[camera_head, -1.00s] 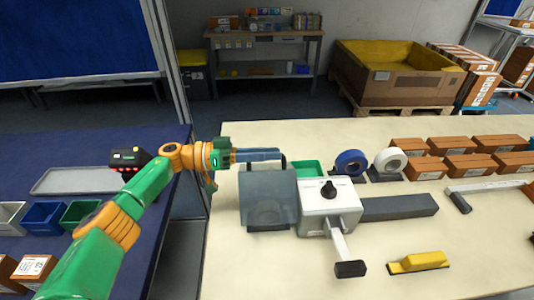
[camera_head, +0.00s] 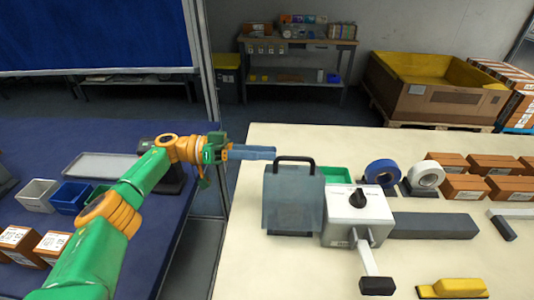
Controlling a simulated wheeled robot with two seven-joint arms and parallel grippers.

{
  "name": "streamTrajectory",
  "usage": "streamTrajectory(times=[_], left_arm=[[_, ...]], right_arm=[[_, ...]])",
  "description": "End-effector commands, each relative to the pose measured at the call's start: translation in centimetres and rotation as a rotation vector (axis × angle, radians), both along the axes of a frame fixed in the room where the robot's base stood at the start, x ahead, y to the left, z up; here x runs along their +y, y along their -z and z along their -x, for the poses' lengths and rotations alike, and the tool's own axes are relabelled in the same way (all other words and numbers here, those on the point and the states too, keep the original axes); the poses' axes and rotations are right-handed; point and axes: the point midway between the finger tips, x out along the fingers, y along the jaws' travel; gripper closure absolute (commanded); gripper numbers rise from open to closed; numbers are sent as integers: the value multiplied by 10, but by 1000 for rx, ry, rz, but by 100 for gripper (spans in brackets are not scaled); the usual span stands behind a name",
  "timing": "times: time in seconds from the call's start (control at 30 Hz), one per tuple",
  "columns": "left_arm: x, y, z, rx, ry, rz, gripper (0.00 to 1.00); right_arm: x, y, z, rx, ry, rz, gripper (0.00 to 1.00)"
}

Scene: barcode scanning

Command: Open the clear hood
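The clear hood (camera_head: 292,203) is a blue-grey see-through cover at the left end of a white machine (camera_head: 357,214). It is down, with a black arched handle (camera_head: 295,158) on its top. My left gripper (camera_head: 262,153) reaches in from the left. Its blue fingers point right, and their tips appear just left of the handle, with no clear contact. The fingers are seen nearly edge-on, so their gap is unclear. My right gripper is out of view.
The machine has a black knob and a lever (camera_head: 375,268) at its front. A green bin (camera_head: 336,174), blue tape (camera_head: 382,173) and white tape (camera_head: 425,176) stand behind it. A yellow tool (camera_head: 455,289) lies in front. Brown boxes stand at right. A dark scanner-like device is partly behind my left arm.

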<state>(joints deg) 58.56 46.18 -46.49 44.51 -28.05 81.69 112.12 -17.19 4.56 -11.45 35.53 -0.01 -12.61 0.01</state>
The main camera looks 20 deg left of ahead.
Motion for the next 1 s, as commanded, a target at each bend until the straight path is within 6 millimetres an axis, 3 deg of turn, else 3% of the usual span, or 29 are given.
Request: streamTrajectory(times=[0.6,0.83,1.0], left_arm=[[54,5,17,-1,-4,0,55],[71,5,21,-4,-4,-2,55],[77,2,25,0,-2,-1,55]], right_arm=[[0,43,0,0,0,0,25],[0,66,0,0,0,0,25],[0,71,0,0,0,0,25]])
